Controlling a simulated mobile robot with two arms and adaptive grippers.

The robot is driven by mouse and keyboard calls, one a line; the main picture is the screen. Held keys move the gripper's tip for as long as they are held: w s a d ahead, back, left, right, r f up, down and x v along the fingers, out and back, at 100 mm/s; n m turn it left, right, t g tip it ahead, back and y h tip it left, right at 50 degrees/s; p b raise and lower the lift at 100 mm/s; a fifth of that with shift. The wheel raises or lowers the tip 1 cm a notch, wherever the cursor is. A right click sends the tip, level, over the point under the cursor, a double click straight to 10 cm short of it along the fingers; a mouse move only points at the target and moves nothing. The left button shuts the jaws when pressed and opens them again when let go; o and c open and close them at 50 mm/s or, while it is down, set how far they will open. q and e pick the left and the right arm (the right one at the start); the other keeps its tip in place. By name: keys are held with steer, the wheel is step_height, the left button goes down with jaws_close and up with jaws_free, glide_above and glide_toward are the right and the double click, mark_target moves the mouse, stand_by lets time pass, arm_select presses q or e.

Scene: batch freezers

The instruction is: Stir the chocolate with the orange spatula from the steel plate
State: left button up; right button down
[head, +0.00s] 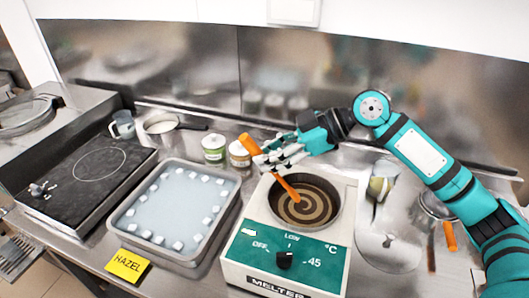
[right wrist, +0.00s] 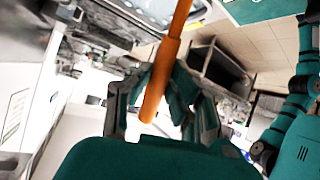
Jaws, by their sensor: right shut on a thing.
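My right gripper (head: 277,157) is shut on the orange spatula (head: 285,187) and holds it tilted over the melter (head: 334,253). The spatula's upper end sticks out above the fingers, and its lower end reaches into the melter's round pot. The swirled brown and tan chocolate (head: 303,209) fills the pot; whether the spatula tip touches it is hard to tell. In the right wrist view the orange handle (right wrist: 157,92) runs between the fingers (right wrist: 165,100). The steel plate (head: 392,250) lies right of the melter. My left gripper is not in view.
A tray (head: 119,223) with several white cubes stands left of the melter. Two small jars (head: 214,149) are behind it. An orange-handled tool (head: 449,237) lies at right.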

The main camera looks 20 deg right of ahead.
mark_target(279, 176)
steer(key=shift+s+d+f+b, duration=0.1)
steer(key=shift+d+f+b, duration=0.3)
steer(key=shift+f+b, duration=0.25)
steer(key=shift+w+d+f+b, duration=0.1)
steer(key=shift+d+f+b, duration=0.35)
steer(key=shift+f, duration=0.3)
steer(key=shift+s+d+f+b, duration=0.1)
steer(key=shift+d+f+b, duration=0.35)
steer(key=shift+f, duration=0.25)
steer(key=shift+a, duration=0.1)
